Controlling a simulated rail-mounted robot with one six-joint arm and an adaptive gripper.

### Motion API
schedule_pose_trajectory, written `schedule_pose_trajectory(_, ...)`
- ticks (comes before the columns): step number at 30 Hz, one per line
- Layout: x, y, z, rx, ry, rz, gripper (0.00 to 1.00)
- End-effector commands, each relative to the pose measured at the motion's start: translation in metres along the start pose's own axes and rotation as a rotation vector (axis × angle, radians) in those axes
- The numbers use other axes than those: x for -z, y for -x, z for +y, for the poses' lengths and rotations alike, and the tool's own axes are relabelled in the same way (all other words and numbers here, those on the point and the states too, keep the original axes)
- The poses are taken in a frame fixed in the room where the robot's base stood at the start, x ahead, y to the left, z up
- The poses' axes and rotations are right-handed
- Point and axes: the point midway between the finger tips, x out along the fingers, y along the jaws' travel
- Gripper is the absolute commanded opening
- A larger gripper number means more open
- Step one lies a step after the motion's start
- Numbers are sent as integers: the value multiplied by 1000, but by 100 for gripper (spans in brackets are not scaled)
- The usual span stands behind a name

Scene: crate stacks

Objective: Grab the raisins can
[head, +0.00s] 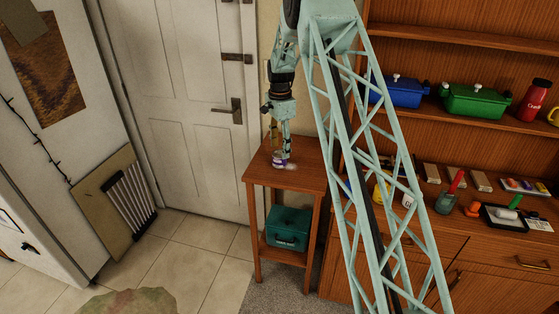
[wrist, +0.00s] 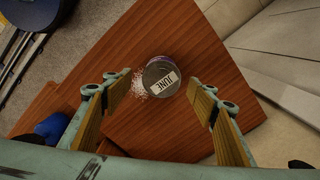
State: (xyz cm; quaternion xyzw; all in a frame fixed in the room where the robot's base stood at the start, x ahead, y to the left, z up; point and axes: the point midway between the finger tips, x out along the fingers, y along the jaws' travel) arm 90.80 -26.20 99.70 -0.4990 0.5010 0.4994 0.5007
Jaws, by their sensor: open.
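A small round can with a purple side (head: 278,161) stands on the small wooden side table (head: 313,178) in the head view. In the wrist view the can (wrist: 161,77) shows from above, with a grey lid and a pale label with dark lettering. No raisins name is readable on it. My gripper (wrist: 159,82) is open, with one wood-coloured finger to either side of the can and gaps between. In the head view my gripper (head: 282,151) points down just above the can and partly hides it.
A pale speckled patch (wrist: 143,84) lies beside the can. A teal box (head: 288,228) sits on the table's lower shelf. A door (head: 185,100) is behind. A wooden cabinet (head: 480,235) with several items stands at right. The tabletop around the can is mostly clear.

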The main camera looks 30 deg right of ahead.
Motion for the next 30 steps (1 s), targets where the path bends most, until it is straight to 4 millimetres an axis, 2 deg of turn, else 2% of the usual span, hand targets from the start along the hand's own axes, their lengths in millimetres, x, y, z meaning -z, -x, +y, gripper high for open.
schedule_pose_trajectory(4, 0, -7, 0, 0, 0, 0, 53)
schedule_pose_trajectory(19, 0, -12, 0, 0, 0, 0, 53)
schedule_pose_trajectory(30, -1, -47, -2, 0, 0, 0, 53)
